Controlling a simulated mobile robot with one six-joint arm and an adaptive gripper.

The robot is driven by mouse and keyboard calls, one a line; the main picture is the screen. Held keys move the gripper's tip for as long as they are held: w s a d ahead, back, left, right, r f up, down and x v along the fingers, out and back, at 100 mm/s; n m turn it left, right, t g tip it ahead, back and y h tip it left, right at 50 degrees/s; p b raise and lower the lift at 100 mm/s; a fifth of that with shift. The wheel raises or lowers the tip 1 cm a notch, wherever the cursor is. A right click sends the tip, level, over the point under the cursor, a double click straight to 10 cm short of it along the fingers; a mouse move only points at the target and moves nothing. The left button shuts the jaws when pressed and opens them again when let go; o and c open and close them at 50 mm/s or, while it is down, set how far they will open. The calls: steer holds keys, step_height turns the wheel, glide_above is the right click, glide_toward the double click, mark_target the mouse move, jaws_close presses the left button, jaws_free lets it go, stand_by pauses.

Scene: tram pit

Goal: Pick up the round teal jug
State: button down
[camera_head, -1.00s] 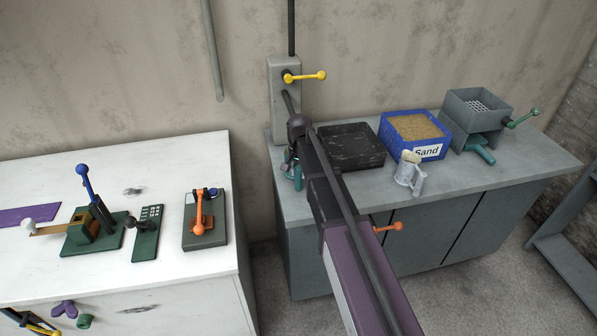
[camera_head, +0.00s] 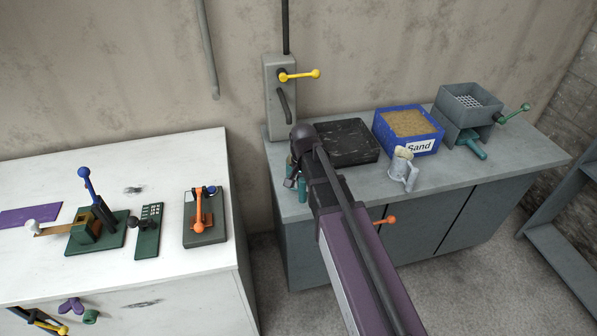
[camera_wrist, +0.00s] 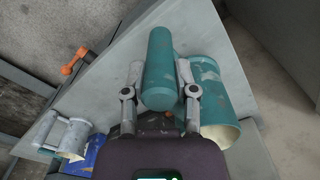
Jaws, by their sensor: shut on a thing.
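The round teal jug shows in the wrist view, its scuffed body (camera_wrist: 225,97) on the right with a pale open mouth toward the lower edge. Its thick teal handle (camera_wrist: 160,62) stands between my fingers. My gripper (camera_wrist: 160,78) is shut on this handle, one finger on each side. In the head view my gripper (camera_head: 292,178) is at the left end of the grey cabinet top, and only a bit of the teal jug (camera_head: 303,190) shows beside my arm. My arm hides the rest. I cannot tell whether the jug touches the top.
On the grey cabinet (camera_head: 470,170) stand a black tray (camera_head: 345,142), a blue sand box (camera_head: 408,133), a pale metal jug (camera_head: 403,170) and a grey sieve box (camera_head: 468,103). A wall box (camera_head: 279,100) with a yellow lever rises behind my gripper. A white bench (camera_head: 150,260) stands left.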

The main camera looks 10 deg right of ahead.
steer(key=shift+s+d+r, duration=0.1)
steer(key=shift+s+d, duration=0.05)
steer(key=shift+s, duration=0.95)
steer(key=shift+s+d+r, duration=0.1)
steer(key=shift+s, duration=1)
steer(key=shift+w, duration=0.15)
